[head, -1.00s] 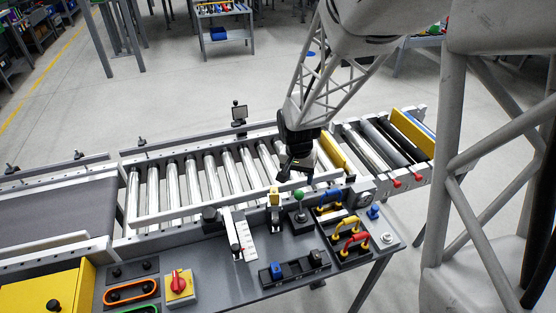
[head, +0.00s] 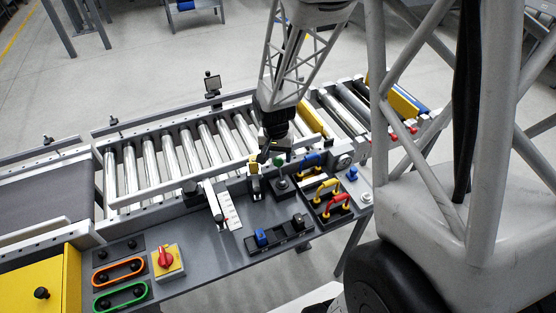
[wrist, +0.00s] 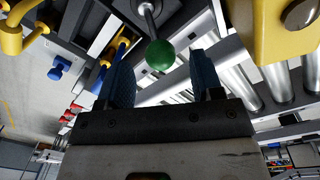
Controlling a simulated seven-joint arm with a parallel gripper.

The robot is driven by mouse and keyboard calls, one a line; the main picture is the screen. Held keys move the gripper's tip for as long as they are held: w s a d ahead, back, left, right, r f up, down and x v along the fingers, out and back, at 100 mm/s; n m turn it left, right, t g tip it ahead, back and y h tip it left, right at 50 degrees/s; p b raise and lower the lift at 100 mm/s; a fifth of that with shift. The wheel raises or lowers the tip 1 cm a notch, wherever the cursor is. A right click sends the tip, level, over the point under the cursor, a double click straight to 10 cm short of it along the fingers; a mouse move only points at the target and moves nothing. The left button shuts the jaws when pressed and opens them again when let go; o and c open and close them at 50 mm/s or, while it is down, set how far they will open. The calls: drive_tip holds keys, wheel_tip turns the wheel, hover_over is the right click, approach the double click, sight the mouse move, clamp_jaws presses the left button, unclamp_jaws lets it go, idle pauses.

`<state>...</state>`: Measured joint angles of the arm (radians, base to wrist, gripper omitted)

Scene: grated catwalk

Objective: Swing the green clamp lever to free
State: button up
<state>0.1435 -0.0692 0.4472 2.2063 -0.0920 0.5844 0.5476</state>
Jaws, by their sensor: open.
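The green clamp lever has a green ball knob (head: 278,161) on a thin metal stem, rising from a dark base plate on the grey panel beside the roller conveyor. In the wrist view, the green knob (wrist: 160,55) lies in line with the gap between my fingertips, its stem running up and away. My gripper (head: 275,150) is open and hangs just above the knob in the head view. Its two blue-grey fingers (wrist: 161,66) flank the knob in the picture. No contact shows, and I cannot tell how deep the knob sits between them.
A yellow-topped toggle (head: 254,166) stands close left of the lever. Blue, yellow and red handles (head: 327,187) stand to its right. A white scale plate (head: 223,206), a blue slider (head: 262,238) and a red knob on a yellow box (head: 166,258) share the panel. Metal rollers (head: 180,158) lie behind.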

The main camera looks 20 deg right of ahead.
sight(280, 169)
drive_tip(key=shift+d+f, duration=0.1)
drive_tip(key=shift+f, duration=1.25)
drive_tip(key=c, duration=0.9)
drive_tip(key=shift+s+r, duration=0.1)
drive_tip(key=shift+s, duration=0.1)
drive_tip(key=shift+s+r+t, duration=0.2)
drive_tip(key=shift+s+t, duration=0.7)
drive_tip(key=shift+t, duration=0.6)
drive_tip(key=shift+s+f, duration=0.15)
drive_tip(key=shift+s, duration=1.3)
drive_tip(key=shift+s+f, duration=0.2)
drive_tip(key=shift+s, duration=0.3)
drive_tip(key=shift+s+f, duration=0.2)
drive_tip(key=shift+s, duration=0.3)
drive_tip(key=shift+s+f, duration=0.1)
drive_tip(key=shift+s, duration=0.1)
